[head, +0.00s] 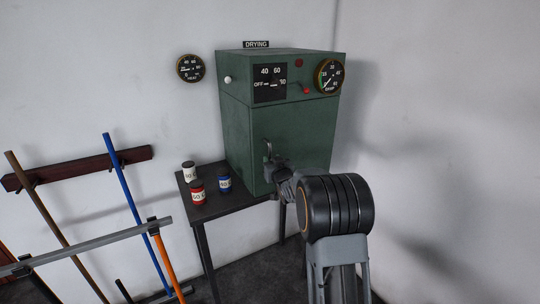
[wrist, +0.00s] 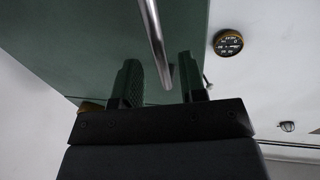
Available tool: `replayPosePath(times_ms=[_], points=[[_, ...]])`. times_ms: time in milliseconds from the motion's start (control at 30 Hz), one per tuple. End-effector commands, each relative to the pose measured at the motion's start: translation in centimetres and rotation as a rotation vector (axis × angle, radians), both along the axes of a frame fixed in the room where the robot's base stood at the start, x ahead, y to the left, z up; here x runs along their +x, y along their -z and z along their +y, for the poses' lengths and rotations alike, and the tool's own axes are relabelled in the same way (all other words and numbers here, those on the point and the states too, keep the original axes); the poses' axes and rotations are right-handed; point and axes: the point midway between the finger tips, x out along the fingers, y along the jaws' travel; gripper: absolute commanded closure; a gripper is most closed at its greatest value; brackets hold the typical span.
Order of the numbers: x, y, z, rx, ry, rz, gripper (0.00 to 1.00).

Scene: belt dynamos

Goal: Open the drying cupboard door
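The drying cupboard (head: 285,120) is a green box on a dark table, under a sign reading DRYING. Its door (head: 292,140) appears shut. A metal bar handle (head: 268,149) stands upright on the left of the door. My gripper (head: 280,165) is at the handle's lower part in the head view, partly hidden by my own wrist. In the wrist view, my gripper (wrist: 162,85) has its two fingers apart, with the handle's bar (wrist: 153,40) reaching down between them. There are gaps on both sides of the bar. The door also shows in the wrist view (wrist: 85,45).
A rack with leaning poles (head: 130,190) is at the left. A gauge (head: 190,68) hangs on the wall.

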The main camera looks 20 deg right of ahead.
Motion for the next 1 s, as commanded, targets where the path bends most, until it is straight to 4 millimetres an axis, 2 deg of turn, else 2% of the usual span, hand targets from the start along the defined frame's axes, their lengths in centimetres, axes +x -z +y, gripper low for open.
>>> replayPosePath(times_ms=[100,300,667,1000], points=[[1.5,-0.1,-0.1,0.0,-0.001,0.0,0.62],[2.8,0.0,-0.2,0.0,0.0,0.001,0.62],[3.1,0.0,-0.2,0.0,0.0,0.001,0.62],[3.1,0.0,-0.2,0.0,0.0,0.0,0.93]])
